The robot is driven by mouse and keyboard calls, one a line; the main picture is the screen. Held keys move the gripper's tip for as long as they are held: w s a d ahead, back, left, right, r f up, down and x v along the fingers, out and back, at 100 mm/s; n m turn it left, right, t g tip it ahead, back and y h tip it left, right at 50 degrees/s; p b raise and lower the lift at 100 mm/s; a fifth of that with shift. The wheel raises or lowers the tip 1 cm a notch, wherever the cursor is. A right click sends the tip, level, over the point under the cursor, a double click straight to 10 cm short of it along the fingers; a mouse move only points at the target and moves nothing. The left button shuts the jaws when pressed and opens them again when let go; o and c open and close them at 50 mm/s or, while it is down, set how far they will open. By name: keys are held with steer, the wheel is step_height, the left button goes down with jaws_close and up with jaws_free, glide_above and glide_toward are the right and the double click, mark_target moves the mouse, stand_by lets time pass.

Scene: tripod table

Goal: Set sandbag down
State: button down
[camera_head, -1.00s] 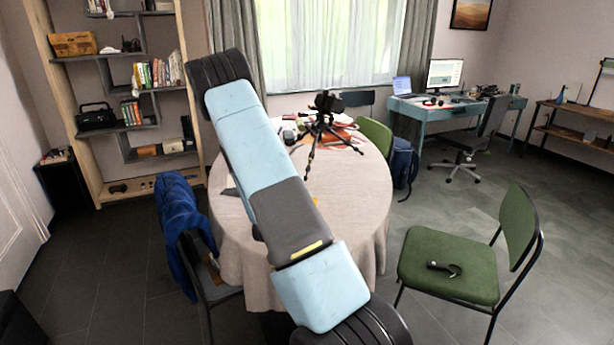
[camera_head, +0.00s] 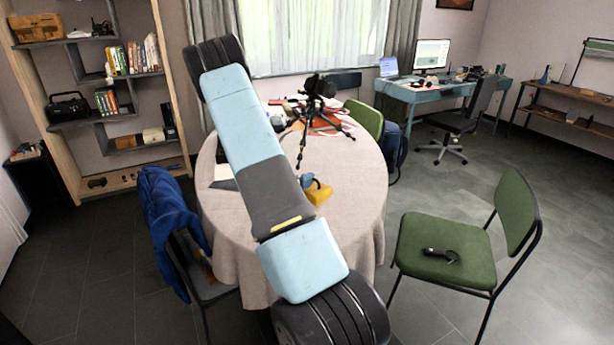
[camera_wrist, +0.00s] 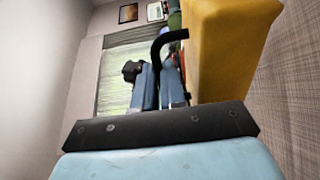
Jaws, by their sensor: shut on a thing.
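The yellow sandbag (camera_head: 319,194) shows just right of my arm, over the near-middle part of the round table (camera_head: 355,190). In the wrist view the sandbag (camera_wrist: 228,45) is large at the upper right, with a black curved strap or handle (camera_wrist: 160,46) at its side. My gripper (camera_head: 307,181) is shut on the sandbag; its blue fingers (camera_wrist: 160,82) also show in the wrist view, beside the bag. The tablecloth (camera_wrist: 298,75) lies close along the bag's right side there. I cannot tell whether the bag touches it. My arm hides part of the table.
A black tripod (camera_head: 316,115) stands at the back of the table among papers and books. A green chair (camera_head: 440,250) with a dark object on it is at right. A chair with a blue jacket (camera_head: 168,220) is at left. The tabletop's right side is clear.

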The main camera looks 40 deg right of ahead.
mark_target(308, 191)
steer(key=shift+f, duration=1.9)
steer(key=shift+f, duration=0.5)
steer(key=c, duration=1.1)
jaws_free()
steer(key=shift+f, duration=0.1)
